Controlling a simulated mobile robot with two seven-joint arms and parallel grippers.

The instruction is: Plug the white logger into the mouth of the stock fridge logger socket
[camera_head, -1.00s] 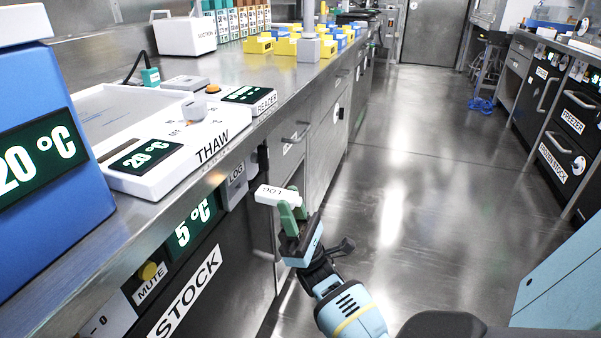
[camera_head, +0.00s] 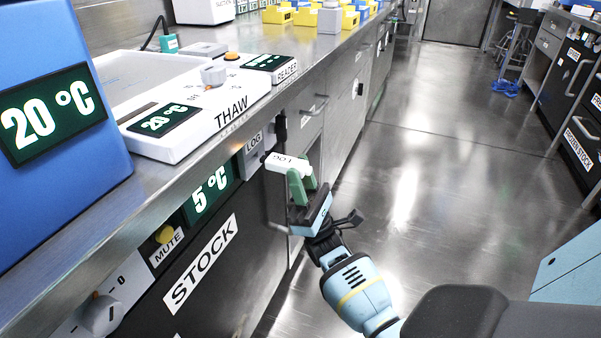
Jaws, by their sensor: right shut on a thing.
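The white logger (camera_head: 286,163), with a LOG label, is held between the green fingers of my right gripper (camera_head: 301,184). The stock fridge logger socket (camera_head: 252,156) is a grey box marked LOG on the fridge front, right of the 5 °C display (camera_head: 209,193). The logger's tip is just right of the socket box in the picture; I cannot tell whether they touch. The socket's mouth is not clearly visible. My left gripper is not in view.
The steel counter edge (camera_head: 180,182) runs above the fridge front, with the white THAW unit (camera_head: 190,120) on top. A MUTE button (camera_head: 165,234) and a knob (camera_head: 101,313) are lower left. A handle (camera_head: 314,106) sticks out beyond the socket.

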